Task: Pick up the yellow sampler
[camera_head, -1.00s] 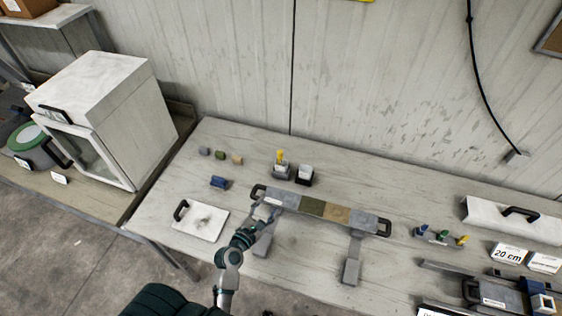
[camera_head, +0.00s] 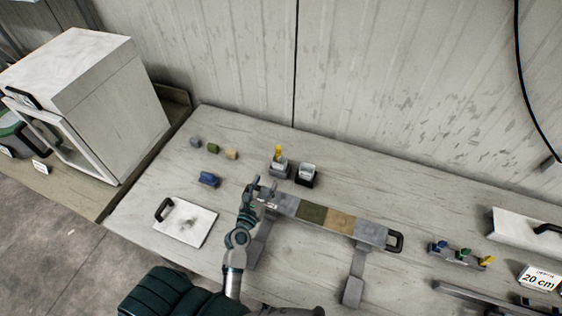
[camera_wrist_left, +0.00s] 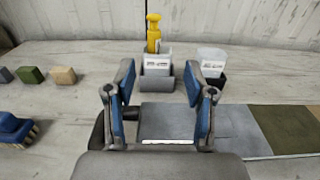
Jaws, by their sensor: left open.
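The yellow sampler (camera_head: 278,152) stands upright in a small grey holder (camera_head: 280,168) at the back of the table. In the left wrist view the yellow sampler (camera_wrist_left: 153,33) rises above a white labelled part in the grey holder (camera_wrist_left: 157,83). My left gripper (camera_head: 262,184) is open and empty, over the left end of the banded core tray (camera_head: 372,233). In the left wrist view its two blue-padded fingers (camera_wrist_left: 163,90) stand apart, with the holder and sampler beyond them, between the fingers. My right gripper is not in view.
A clear cup in a black holder (camera_head: 306,174) stands just right of the sampler. Small blocks (camera_head: 213,148) and a blue brush (camera_head: 209,180) lie to the left. A white board with a handle (camera_head: 186,222) lies in front. A rack with coloured tools (camera_head: 461,254) is at right.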

